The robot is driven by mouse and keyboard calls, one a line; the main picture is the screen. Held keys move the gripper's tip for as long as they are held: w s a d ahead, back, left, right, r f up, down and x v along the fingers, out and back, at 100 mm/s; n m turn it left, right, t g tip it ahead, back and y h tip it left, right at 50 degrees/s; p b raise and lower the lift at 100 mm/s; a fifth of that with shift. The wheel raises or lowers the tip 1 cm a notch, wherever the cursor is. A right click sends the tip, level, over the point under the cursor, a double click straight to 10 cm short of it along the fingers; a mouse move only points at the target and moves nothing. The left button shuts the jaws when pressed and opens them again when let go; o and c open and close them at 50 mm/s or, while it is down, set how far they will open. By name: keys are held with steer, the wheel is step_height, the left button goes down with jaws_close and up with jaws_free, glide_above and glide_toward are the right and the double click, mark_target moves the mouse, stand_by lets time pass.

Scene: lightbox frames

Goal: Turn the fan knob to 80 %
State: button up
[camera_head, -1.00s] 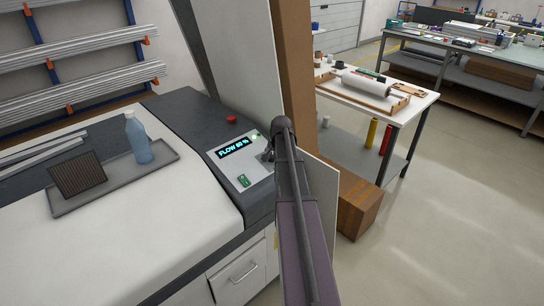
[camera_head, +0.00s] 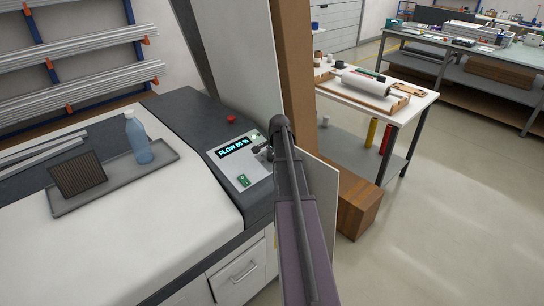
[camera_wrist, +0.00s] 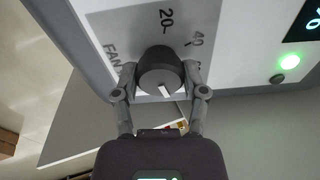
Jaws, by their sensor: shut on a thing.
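The fan knob (camera_wrist: 159,68) is a dark round knob on a light panel, seen close in the wrist view. My gripper (camera_wrist: 161,74) is shut on it, with one finger on each side. A white pointer mark shows on the knob's lower rim. The numbers 20 and 40 and part of the word FAN are printed around the knob; other scale marks are hidden. In the head view, my gripper (camera_head: 263,150) is at the control panel's right edge and hides the knob. The lit display (camera_head: 234,147) appears to read FLOW 80 %.
A grey tray (camera_head: 120,188) holds a bottle (camera_head: 139,141) and a dark filter block (camera_head: 78,175). A tall upright panel (camera_head: 240,60) stands close behind.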

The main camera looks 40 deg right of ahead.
steer(key=o, duration=1.1)
steer(key=shift+o, duration=0.2)
steer(key=shift+n, duration=0.4)
